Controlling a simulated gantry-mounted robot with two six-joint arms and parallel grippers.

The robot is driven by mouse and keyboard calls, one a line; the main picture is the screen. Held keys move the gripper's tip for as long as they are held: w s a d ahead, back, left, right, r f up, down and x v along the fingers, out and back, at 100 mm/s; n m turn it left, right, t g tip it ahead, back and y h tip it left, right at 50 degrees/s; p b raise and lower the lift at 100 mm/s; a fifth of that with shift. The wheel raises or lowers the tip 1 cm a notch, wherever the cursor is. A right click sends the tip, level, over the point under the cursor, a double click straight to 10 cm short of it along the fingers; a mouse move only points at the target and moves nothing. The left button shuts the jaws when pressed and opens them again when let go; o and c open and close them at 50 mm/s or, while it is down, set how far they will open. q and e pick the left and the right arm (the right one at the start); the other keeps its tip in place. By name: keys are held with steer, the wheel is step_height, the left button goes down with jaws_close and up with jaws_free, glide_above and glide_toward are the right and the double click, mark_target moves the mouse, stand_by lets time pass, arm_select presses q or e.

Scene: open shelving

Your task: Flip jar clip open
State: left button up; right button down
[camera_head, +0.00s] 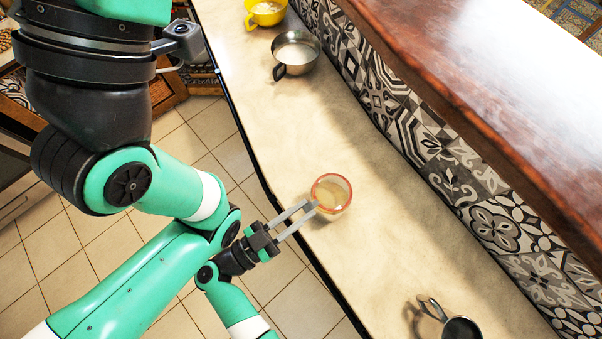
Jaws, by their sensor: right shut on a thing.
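A small clear glass jar (331,193) with a reddish-orange rim stands on the pale counter, near its left edge. It looks upright, and its inside looks pale. My right gripper (311,208) reaches in from the lower left. Its two grey fingers are at the jar's lower left side and are shut on the jar. The fingertips partly cover that side. I cannot make out the clip at this size, nor which part of the jar the fingers hold. My left gripper is not in view.
A metal cup (296,53) and a yellow cup (265,12) stand at the counter's far end. A dark pan-like vessel (461,328) is at the lower right. A patterned tile wall (440,160) and wooden ledge (480,90) bound the right. The counter (400,240) around the jar is clear.

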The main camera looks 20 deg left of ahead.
steer(key=t+b, duration=0.1)
steer(key=b, duration=0.2)
steer(key=f+t+h+b, duration=0.1)
steer(key=b, duration=0.2)
steer(key=s+f+t+h+b, duration=0.1)
steer(key=t+b, duration=0.1)
steer(key=b, duration=0.1)
steer(key=shift+a+f, duration=0.2)
steer(key=shift+a, duration=0.1)
arm_select(q)
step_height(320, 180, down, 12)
steer(key=b, duration=0.2)
arm_select(e)
steer(key=shift+s+r+t+h, duration=0.1)
steer(key=shift+s+t+h, duration=0.05)
steer(key=shift+t+h, duration=0.3)
steer(key=c, duration=0.8)
jaws_free()
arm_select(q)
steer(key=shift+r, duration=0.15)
arm_select(e)
steer(key=shift+o, duration=0.2)
steer(key=shift+r, duration=0.2)
